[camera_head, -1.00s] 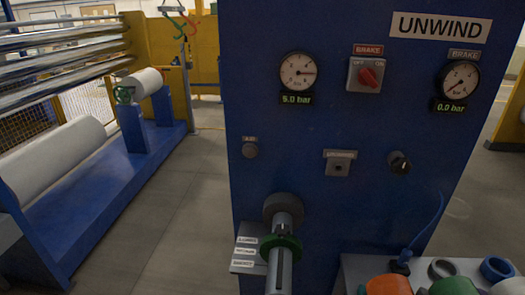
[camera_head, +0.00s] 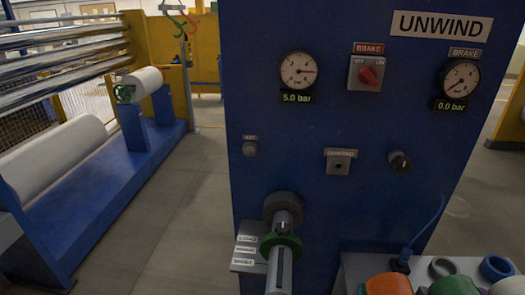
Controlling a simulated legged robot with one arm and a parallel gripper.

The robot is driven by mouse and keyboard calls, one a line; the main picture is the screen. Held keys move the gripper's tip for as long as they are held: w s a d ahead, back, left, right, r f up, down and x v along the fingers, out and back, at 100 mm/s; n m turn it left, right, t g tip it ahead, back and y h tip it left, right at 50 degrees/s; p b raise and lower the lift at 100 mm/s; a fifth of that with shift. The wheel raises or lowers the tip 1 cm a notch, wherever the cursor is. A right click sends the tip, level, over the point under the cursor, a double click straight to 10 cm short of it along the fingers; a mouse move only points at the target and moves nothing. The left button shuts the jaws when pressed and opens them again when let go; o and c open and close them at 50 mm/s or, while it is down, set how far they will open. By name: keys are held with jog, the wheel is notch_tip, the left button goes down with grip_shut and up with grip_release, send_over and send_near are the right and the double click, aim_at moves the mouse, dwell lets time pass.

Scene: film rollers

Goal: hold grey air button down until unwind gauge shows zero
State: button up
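The blue unwind panel (camera_head: 320,120) fills the right half of the head view. The small grey button (camera_head: 250,149) sits on its left side under a small label that seems to read AIR. The left gauge (camera_head: 298,70) shows 5.0 bar on its display. The right gauge (camera_head: 458,79), labelled BRAKE, shows 0.0 bar. The UNWIND sign (camera_head: 440,25) is at the top right. Nothing visible touches the button. My gripper is not in the view.
A red brake switch (camera_head: 368,75), a square keyed plate (camera_head: 339,165) and a black knob (camera_head: 399,161) are on the panel. A shaft with a green ring (camera_head: 281,245) sticks out below. Left floor is clear.

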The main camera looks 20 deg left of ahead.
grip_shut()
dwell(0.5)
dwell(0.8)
